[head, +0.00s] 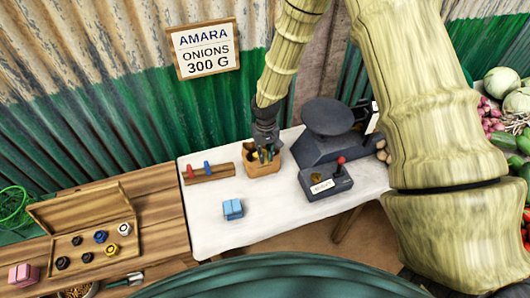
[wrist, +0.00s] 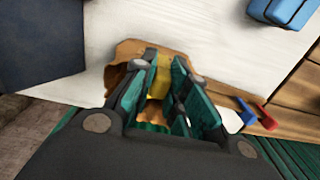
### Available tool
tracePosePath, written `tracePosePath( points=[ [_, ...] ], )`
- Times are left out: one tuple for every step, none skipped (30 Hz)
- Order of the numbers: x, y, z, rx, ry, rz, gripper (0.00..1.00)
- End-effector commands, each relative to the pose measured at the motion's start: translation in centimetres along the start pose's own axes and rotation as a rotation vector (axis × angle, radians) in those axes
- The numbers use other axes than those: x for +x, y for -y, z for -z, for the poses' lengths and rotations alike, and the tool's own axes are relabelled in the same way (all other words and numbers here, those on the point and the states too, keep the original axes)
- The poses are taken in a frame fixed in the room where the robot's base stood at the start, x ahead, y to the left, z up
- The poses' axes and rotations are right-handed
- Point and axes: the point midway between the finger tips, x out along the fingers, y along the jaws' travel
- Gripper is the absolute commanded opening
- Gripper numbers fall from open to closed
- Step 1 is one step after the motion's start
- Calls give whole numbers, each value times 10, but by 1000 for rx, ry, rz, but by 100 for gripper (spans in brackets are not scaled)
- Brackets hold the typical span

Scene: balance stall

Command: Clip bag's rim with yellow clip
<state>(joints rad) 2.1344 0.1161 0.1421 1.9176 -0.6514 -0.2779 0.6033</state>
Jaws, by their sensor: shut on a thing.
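The brown paper bag (head: 263,168) stands on the white table beside the scale. It also shows in the wrist view (wrist: 123,56), with its open mouth partly hidden by my fingers. My gripper (head: 265,154) points down at the bag's top. In the wrist view my gripper (wrist: 163,82) is shut on the yellow clip (wrist: 161,76), which sits between the teal finger pads at the bag's rim. I cannot tell whether the clip grips the paper.
A wooden rack (head: 221,171) with a red clip (head: 190,170) and a blue clip (head: 207,167) lies left of the bag. A dark scale (head: 325,150) stands close on the right. A light-blue packet (head: 232,209) lies in front, with clear white table around it.

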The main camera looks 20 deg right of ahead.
Motion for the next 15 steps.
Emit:
tracePosePath(
  points=[
    [0, 0, 0, 0, 0, 0, 5],
    [0, 0, 0, 0, 0, 0, 5],
    [0, 0, 0, 0, 0, 0, 5],
    [0, 0, 0, 0, 0, 0, 21],
    [0, 0, 0, 0, 0, 0, 26],
    [0, 0, 0, 0, 0, 0, 34],
    [0, 0, 0, 0, 0, 0, 39],
    [0, 0, 0, 0, 0, 0, 41],
    [0, 0, 0, 0, 0, 0, 41],
    [0, 0, 0, 0, 0, 0, 41],
    [0, 0, 0, 0, 0, 0, 41],
    [0, 0, 0, 0, 0, 0, 41],
    [0, 0, 0, 0, 0, 0, 41],
    [0, 0, 0, 0, 0, 0, 41],
    [0, 0, 0, 0, 0, 0, 41]
  ],
)
